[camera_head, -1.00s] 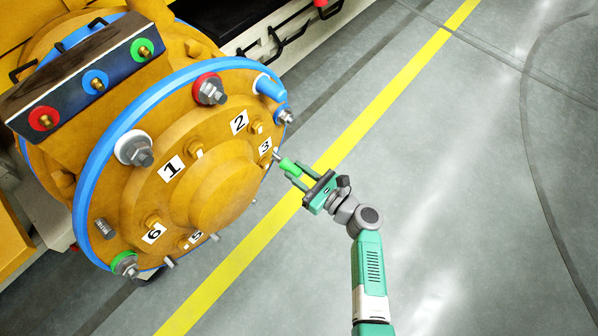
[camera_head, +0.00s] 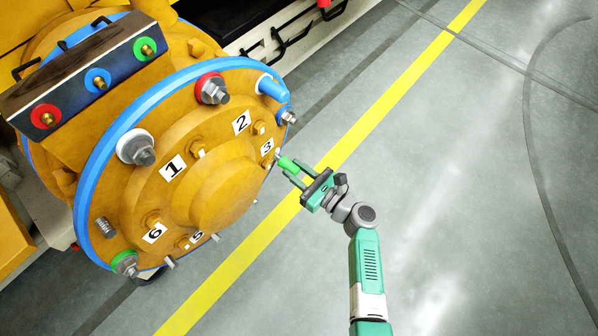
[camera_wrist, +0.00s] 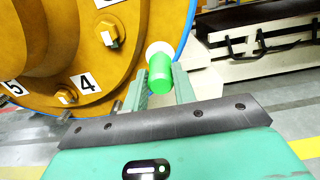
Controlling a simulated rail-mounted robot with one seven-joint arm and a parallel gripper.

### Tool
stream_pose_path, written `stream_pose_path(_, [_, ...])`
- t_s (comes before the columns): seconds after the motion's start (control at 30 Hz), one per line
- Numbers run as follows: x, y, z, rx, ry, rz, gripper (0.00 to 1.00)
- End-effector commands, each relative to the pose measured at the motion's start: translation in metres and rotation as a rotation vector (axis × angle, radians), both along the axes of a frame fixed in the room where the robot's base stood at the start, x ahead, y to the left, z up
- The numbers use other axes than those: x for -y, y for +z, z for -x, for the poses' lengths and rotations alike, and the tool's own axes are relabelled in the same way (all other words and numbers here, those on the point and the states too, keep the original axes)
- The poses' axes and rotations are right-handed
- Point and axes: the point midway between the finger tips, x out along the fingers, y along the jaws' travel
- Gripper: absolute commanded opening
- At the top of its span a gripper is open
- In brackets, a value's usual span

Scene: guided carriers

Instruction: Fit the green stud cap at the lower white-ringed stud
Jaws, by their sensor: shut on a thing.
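My gripper (camera_head: 296,176) is shut on the green stud cap (camera_head: 286,163), beside the right edge of the flange near the label 3. In the wrist view the green cap (camera_wrist: 161,75) stands between the fingers, pointing at the flange. A white ring (camera_wrist: 158,47) shows directly behind the cap's far end at the flange rim. The stud inside that ring is mostly hidden by the cap. In the head view a short bit of metal stud shows just left of the cap; I cannot tell whether the cap touches it.
The orange flange (camera_head: 222,190) has a blue rim and several studs. A white-ringed stud with a nut (camera_head: 137,148) is at left, and a blue cap (camera_head: 271,88) sits in a white ring at upper right. Grey floor with a yellow line (camera_head: 368,137) is open at right.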

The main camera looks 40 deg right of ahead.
Motion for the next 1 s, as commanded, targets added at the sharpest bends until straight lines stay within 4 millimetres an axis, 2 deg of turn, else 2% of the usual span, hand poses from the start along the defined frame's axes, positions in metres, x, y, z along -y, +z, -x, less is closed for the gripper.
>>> stream_pose_path(1.0, [-0.002, 0.0, -0.026, 0.0, 0.0, 0.0, 0.0])
